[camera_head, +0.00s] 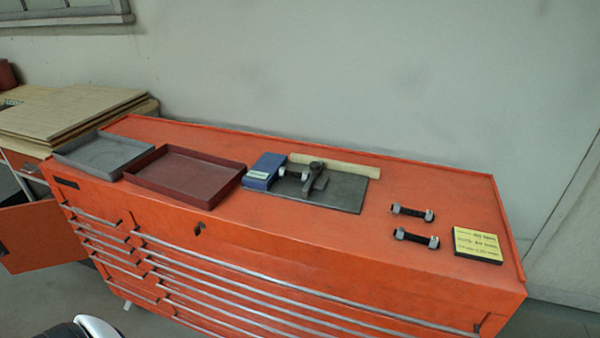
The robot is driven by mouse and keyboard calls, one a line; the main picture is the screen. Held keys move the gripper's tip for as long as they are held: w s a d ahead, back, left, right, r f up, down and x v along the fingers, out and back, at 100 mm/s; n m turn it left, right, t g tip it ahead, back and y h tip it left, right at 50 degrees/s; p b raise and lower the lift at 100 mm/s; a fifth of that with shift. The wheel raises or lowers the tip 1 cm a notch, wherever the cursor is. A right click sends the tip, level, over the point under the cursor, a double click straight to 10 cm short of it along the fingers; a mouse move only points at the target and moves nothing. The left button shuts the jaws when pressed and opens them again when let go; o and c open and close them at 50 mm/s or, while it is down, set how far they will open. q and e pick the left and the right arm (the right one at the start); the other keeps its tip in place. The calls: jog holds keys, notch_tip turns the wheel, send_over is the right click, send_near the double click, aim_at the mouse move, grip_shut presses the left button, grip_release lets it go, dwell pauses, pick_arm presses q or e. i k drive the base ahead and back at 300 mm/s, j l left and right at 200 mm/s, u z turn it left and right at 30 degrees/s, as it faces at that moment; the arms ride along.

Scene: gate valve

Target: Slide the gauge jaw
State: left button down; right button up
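A dark gauge-like device (316,177) with a round knob on top lies on a dark grey plate (345,195) on the orange tool chest. I take its upright dark part to be the gauge jaw, but it is too small to tell the jaw from the body. Small light metal pieces (291,170) sit to its left, beside a blue box (264,171) with a pale label.
A grey tray (75,162) and a dark red tray (161,190) stand left of the plate. Two bolts with nuts (412,213) (416,238) and a yellow note block (478,245) lie at right. The chest's front strip is clear.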

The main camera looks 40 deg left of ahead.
aim_at(316, 181)
jog(key=u, duration=1.4)
